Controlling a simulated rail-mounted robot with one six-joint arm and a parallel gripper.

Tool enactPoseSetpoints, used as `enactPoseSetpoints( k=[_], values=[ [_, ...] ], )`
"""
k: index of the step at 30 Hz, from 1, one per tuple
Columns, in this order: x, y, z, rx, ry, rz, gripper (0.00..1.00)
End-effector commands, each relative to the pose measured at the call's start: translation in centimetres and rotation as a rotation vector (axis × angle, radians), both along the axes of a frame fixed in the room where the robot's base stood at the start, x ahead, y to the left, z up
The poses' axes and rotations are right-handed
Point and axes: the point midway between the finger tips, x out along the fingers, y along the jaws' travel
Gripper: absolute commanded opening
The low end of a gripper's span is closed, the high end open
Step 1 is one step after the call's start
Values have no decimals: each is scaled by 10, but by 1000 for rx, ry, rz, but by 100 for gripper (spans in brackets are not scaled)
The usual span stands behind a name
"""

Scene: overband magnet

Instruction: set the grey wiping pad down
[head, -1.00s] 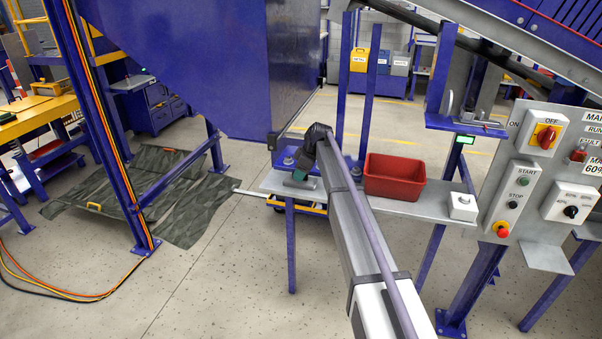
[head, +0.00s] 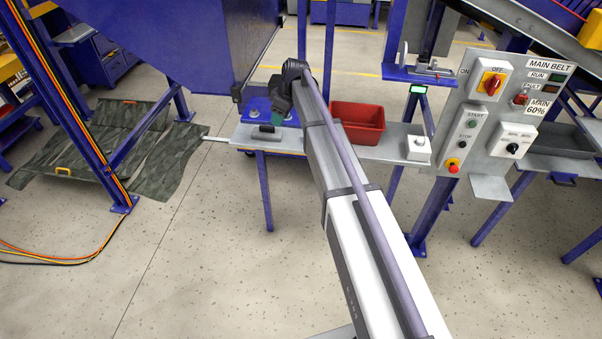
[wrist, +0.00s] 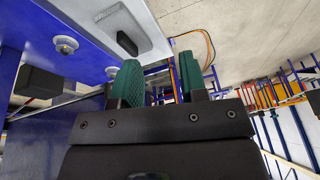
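The grey wiping pad (wrist: 118,32), a flat grey plate with a black grip block on top, lies on the light metal shelf in the wrist view. In the head view the pad (head: 264,134) shows as a small dark shape on the left part of the shelf (head: 232,138). My gripper (wrist: 160,64) has two green fingers standing apart with nothing between them. The fingers are beside the pad, with a visible gap to it. In the head view my gripper (head: 277,117) is just above and right of the pad, partly hidden by my arm.
A red bin (head: 357,128) stands on the shelf right of my arm, with a white button box (head: 418,148) farther right. A control panel (head: 497,120) rises at the right. Dark mats (head: 85,155) lie on the floor at left.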

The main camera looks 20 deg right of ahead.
Motion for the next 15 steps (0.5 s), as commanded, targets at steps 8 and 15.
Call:
enactPoseSetpoints(
  k=[8, 15],
  values=[
    [-308, 21, -7, -170, 230, -700, 40],
    [-359, 17, -8, -215, 254, -902, 40]
  ],
)
